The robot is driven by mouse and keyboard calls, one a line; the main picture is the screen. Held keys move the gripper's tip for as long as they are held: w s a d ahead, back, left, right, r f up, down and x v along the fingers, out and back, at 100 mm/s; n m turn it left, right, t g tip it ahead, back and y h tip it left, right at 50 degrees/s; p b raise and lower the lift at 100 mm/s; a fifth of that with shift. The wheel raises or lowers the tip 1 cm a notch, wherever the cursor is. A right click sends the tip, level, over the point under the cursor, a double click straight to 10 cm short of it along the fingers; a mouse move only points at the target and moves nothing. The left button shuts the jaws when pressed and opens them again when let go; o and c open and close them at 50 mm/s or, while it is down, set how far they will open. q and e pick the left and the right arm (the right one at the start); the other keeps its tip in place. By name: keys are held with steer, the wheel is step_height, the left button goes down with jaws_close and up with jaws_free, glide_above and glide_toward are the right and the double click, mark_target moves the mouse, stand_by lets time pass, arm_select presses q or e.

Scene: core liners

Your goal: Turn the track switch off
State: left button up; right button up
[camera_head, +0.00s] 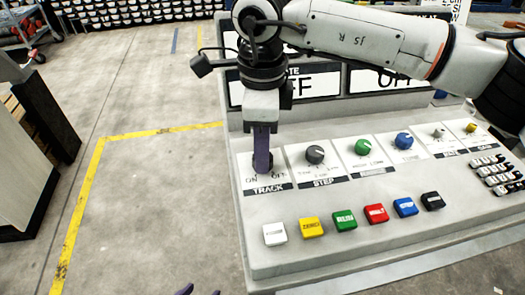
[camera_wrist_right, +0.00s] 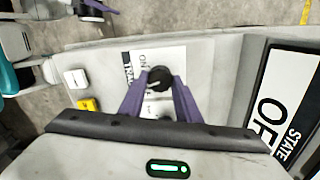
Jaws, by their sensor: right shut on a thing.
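The track switch is a black round knob (camera_wrist_right: 160,78) on a white plate marked ON, OFF and TRACK (camera_head: 268,184), at the left end of the console. My right gripper (camera_head: 262,164) points down onto it. In the right wrist view its two purple fingers are on either side of the knob and shut on it. The fingers hide most of the knob in the head view. I cannot tell for sure where the knob's pointer stands.
To the right on the console are the grey step knob (camera_head: 315,154), a green knob (camera_head: 362,146) and a blue knob (camera_head: 404,140). Several coloured buttons (camera_head: 313,228) line the front. State signs reading OFF (camera_head: 317,84) stand behind, partly hidden by my arm. Floor left of the console is clear.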

steer(key=n, duration=0.5)
steer(key=shift+r+n+b, duration=0.1)
steer(key=shift+n+b, duration=0.2)
steer(key=shift+b, duration=0.1)
stand_by(0.3)
steer(key=o, duration=1.1)
steer(key=shift+c, duration=0.2)
step_height(320, 180, up, 10)
steer(key=shift+r, duration=0.15)
